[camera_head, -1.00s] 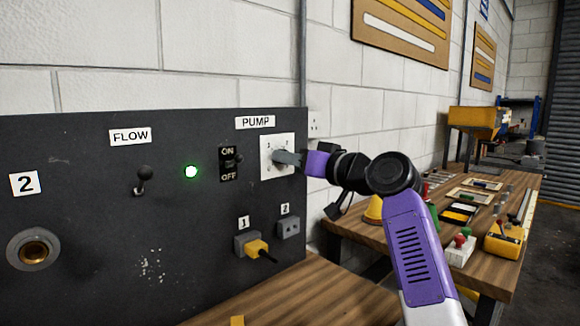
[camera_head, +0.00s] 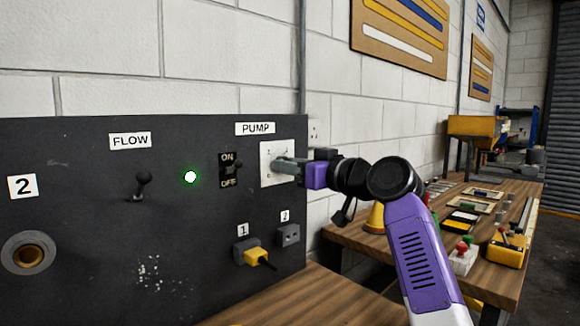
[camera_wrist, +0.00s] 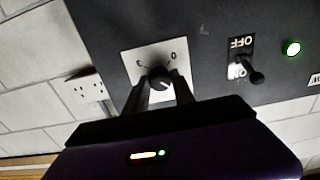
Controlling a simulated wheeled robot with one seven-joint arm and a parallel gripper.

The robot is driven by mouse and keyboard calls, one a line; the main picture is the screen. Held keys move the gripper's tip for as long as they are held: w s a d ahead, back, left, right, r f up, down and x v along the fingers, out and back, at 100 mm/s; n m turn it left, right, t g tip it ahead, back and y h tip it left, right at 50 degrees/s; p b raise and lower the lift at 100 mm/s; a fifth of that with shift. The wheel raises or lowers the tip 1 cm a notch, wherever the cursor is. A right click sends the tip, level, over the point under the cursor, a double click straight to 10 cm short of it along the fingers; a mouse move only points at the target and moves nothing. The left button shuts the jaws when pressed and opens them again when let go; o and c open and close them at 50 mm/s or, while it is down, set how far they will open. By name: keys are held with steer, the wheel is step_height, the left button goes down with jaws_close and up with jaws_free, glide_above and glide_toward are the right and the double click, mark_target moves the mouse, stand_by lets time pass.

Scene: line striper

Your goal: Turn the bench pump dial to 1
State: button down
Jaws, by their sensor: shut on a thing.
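The pump dial is a dark round knob (camera_wrist: 160,80) on a white square plate (camera_head: 267,164) under the PUMP label (camera_head: 255,128). My gripper (camera_head: 279,165) reaches the plate from the right and is shut on the dial knob. In the wrist view its two fingers (camera_wrist: 161,90) sit on either side of the knob. The wrist view shows a 0 and another mark, perhaps a 3, on the plate. The dial's pointer and the numeral 1 cannot be made out, as the fingers cover part of the plate.
An ON/OFF switch (camera_head: 232,166) stands close left of the dial, then a lit green lamp (camera_head: 190,177) and the FLOW lever (camera_head: 142,185). Below are socket 1 with a yellow plug (camera_head: 256,256) and an empty grey socket 2 (camera_head: 288,235). A cluttered wooden bench (camera_head: 370,240) lies right.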

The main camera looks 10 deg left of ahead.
steer(key=c, duration=1.1)
jaws_free()
steer(key=shift+o, duration=0.2)
steer(key=shift+d, duration=0.1)
steer(key=v, duration=0.7)
steer(key=shift+s+d, duration=0.25)
steer(key=shift+d, duration=0.1)
